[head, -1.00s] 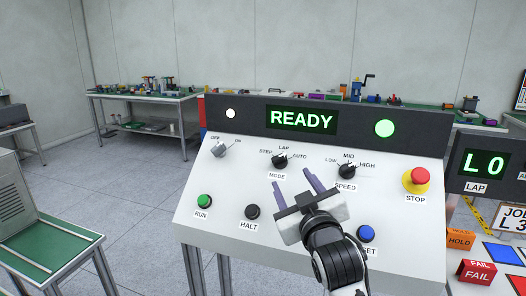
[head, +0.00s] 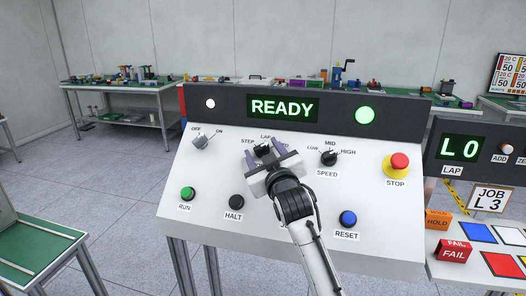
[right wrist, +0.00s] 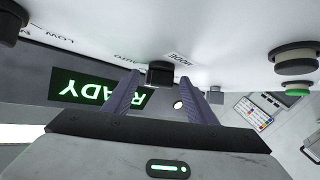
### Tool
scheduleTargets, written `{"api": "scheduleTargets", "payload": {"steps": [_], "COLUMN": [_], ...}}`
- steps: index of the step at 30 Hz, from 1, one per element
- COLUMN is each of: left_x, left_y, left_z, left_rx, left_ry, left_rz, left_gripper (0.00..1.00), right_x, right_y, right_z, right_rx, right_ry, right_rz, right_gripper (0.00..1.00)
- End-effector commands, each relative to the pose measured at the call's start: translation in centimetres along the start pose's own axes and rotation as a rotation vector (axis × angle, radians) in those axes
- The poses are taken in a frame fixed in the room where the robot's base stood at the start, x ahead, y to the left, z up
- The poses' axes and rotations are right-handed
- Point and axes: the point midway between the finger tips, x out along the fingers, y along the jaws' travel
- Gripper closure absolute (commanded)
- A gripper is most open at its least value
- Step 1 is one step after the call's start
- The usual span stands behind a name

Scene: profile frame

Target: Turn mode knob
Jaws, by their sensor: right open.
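The black mode knob (head: 263,150) is on the white sloped control panel (head: 350,215), partly hidden behind my right gripper (head: 264,150) in the head view. Its scale shows STEP and LAP; the rest is covered. My right gripper is open, with its two purple fingers on either side of the knob in the picture. In the right wrist view, the mode knob (right wrist: 160,74) shows between the open fingers (right wrist: 163,95), near their tips, with the MODE label beside it. I cannot tell whether a finger touches it. My left gripper is not in view.
The speed knob (head: 329,157) and red STOP button (head: 398,165) are to the right. A grey OFF/ON switch (head: 202,141), green RUN button (head: 187,194) and black HALT button (head: 236,202) are to the left. The blue RESET button (head: 348,218) is lower right. The display (head: 283,108) reads READY.

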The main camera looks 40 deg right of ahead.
Motion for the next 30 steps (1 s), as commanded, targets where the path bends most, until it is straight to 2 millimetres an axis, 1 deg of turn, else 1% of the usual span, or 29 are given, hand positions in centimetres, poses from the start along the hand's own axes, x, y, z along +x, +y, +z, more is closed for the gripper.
{"api": "scheduleTargets", "payload": {"steps": [4, 8, 9, 11, 12, 18, 22, 30], "left_x": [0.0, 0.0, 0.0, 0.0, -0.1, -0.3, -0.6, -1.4], "left_y": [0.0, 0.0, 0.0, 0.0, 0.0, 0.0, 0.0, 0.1], "left_z": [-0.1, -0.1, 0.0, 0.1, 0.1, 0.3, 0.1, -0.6], "left_rx": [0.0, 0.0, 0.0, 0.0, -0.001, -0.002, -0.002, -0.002], "left_ry": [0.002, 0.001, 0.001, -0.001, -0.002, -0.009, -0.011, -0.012], "left_rz": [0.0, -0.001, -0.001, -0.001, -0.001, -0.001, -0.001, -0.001], "left_gripper": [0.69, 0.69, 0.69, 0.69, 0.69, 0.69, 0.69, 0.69], "right_x": [0.0, 0.0, 0.0, 0.0, 0.0, 0.0, 0.0, 0.1], "right_y": [0.0, 0.0, 0.0, 0.0, 0.0, 0.1, 0.3, 0.8], "right_z": [0.0, 0.0, 0.0, 0.0, 0.0, -0.1, -0.2, -0.2], "right_rx": [0.0, 0.0, 0.0, -0.001, -0.001, -0.012, -0.038, -0.148], "right_ry": [0.0, 0.0, 0.0, 0.0, 0.0, 0.001, 0.002, 0.001], "right_rz": [0.0, 0.0, 0.0, 0.0, 0.0, -0.011, -0.044, -0.193], "right_gripper": [0.48, 0.7, 0.77, 0.87, 0.9, 0.9, 0.9, 0.9]}}
